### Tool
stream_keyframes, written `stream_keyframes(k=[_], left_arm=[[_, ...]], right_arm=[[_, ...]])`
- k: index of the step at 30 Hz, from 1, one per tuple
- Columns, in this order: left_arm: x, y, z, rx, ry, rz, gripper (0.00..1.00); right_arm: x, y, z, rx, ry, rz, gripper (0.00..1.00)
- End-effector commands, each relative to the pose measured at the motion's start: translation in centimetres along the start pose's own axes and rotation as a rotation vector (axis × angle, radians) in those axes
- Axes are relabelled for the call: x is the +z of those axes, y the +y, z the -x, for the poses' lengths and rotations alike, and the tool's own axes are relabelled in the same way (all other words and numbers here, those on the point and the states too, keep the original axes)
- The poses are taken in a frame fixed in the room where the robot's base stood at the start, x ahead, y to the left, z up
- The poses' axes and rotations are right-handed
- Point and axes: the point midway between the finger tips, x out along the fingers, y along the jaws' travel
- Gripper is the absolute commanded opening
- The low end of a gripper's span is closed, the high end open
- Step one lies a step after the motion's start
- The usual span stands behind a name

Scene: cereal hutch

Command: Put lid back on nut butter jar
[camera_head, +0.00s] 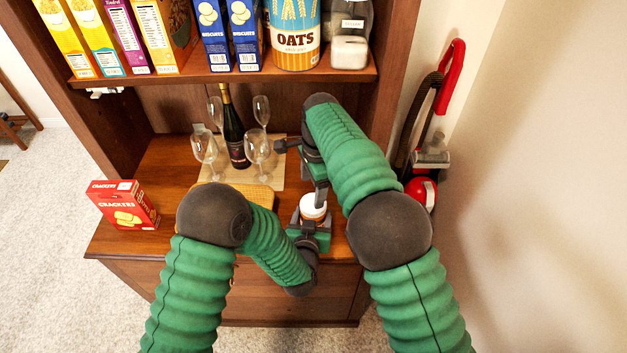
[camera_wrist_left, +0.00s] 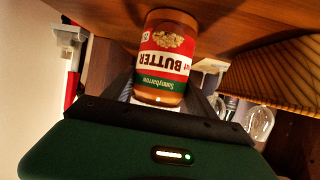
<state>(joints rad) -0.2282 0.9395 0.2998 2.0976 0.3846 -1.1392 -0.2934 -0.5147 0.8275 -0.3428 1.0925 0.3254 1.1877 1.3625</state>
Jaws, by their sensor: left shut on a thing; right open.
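The nut butter jar (camera_head: 309,219) stands upright near the front right of the hutch counter. Its white top (camera_head: 313,207) faces up in the head view and looks like the lid, but I cannot tell how it is seated. In the left wrist view the jar (camera_wrist_left: 163,58) appears upside down, with a red, white and green label. My left gripper (camera_head: 309,232) is shut on the jar from the front.
A red cracker box (camera_head: 122,205) stands at the counter's left. Behind are a dark bottle (camera_head: 234,130) and several wine glasses (camera_head: 257,146) on a board. The shelf (camera_head: 230,77) with boxes overhangs the back.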

Motion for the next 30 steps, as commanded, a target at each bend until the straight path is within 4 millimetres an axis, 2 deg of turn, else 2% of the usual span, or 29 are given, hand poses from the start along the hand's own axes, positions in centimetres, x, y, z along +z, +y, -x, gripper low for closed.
stream_keyframes(k=[3, 12, 16, 21, 30], left_arm=[[0.0, -0.1, 0.0, -0.001, 0.001, 0.0, 0.0], [0.0, -0.1, 0.0, -0.001, 0.001, 0.0, 0.0], [0.0, -0.1, 0.0, -0.001, 0.001, 0.0, 0.0], [0.0, -0.1, 0.0, -0.001, 0.001, 0.0, 0.0], [0.0, -0.1, 0.0, -0.001, 0.001, 0.0, 0.0]], right_arm=[[0.0, -0.1, 0.4, 0.018, 0.004, 0.384, 0.72], [0.0, -0.2, 1.5, 0.072, -0.018, 1.391, 0.72], [0.0, -0.1, 1.8, 0.087, -0.038, 1.727, 0.72], [-0.1, -0.1, 2.1, 0.098, -0.053, 1.945, 0.72], [-0.1, -0.1, 2.1, 0.099, -0.056, 1.974, 0.72]])
